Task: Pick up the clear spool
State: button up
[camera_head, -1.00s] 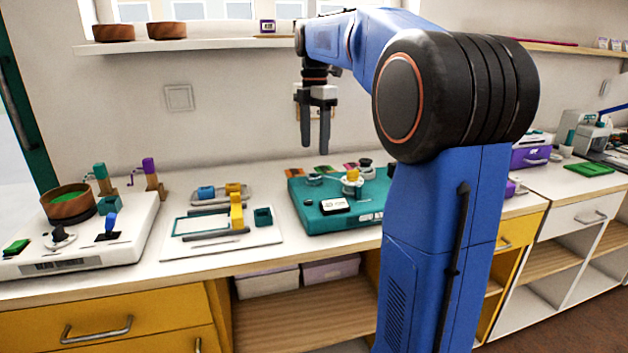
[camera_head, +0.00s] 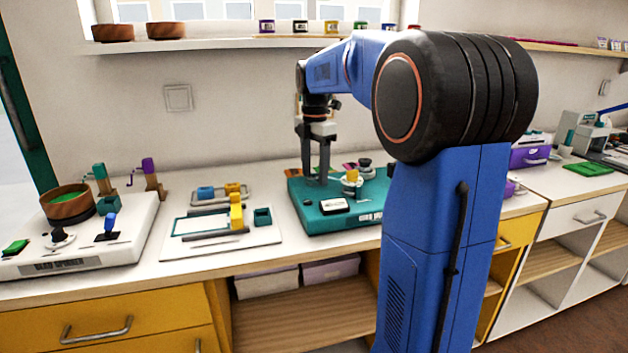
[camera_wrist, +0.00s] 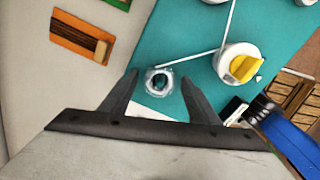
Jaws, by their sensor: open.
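The clear spool (camera_wrist: 159,81) shows in the wrist view as a small glassy ring with a dark teal centre. It sits on the teal board (camera_wrist: 182,25), which also shows in the head view (camera_head: 300,205). My gripper (camera_wrist: 160,82) is open, with one finger to either side of the spool in the wrist view. In the head view my gripper (camera_head: 315,172) points straight down at the board's back left part, and its fingers hide the spool there. I cannot tell whether the fingertips are level with the spool.
A white round piece with a yellow knob (camera_wrist: 240,62) stands right of the spool, with a thin pale strand running toward the spool. A white board with a yellow piece (camera_head: 237,212) lies left in the head view.

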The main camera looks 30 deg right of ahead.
jog(key=c, duration=1)
jog(key=shift+r, duration=0.15)
